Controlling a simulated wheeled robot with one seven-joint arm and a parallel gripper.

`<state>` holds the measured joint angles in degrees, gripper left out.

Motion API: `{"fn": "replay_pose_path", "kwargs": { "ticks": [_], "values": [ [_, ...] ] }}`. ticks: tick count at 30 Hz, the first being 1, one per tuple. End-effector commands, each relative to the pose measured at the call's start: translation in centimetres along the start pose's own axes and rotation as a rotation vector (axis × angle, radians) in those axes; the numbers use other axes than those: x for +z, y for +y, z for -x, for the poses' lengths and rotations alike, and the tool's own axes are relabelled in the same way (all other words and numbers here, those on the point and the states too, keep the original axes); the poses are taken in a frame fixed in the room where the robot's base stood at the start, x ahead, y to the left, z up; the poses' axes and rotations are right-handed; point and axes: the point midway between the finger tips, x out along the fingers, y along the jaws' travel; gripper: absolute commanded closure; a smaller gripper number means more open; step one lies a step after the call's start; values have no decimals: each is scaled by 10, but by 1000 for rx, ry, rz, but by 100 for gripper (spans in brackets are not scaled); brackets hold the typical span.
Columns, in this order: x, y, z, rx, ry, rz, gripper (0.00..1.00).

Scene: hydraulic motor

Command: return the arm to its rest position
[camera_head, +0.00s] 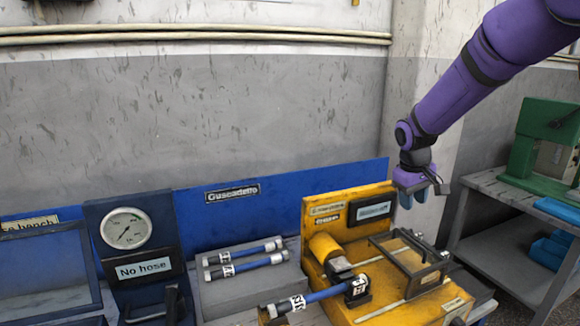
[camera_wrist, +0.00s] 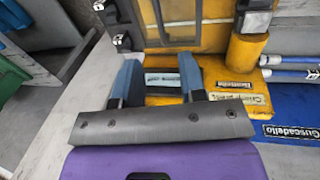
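My purple arm comes in from the upper right in the head view. My gripper (camera_head: 412,198) hangs over the back right of the yellow hydraulic motor stand (camera_head: 335,205), above its upright panel. In the wrist view my gripper (camera_wrist: 158,78) has its two blue-grey fingers apart, with nothing between them. The yellow stand (camera_wrist: 215,75) lies beyond and below the fingers, with a label panel seen through the gap.
A pressure gauge (camera_head: 126,229) with a "No hose" sign stands left. A grey shelf (camera_head: 500,190) with a green machine (camera_head: 545,140) is right. A wall rises behind.

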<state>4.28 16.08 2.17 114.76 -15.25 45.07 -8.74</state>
Motion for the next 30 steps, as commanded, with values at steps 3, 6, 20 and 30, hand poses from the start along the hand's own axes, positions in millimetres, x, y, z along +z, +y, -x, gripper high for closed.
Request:
{"fn": "replay_pose_path", "kwargs": {
  "ticks": [3,6,20,30],
  "values": [
    [22,-6,35,3,38,-31,62],
    [43,-13,62,1,70,-62,62],
    [152,-54,148,-31,217,-194,62],
    [236,-90,175,-78,329,-282,62]
  ]
}}
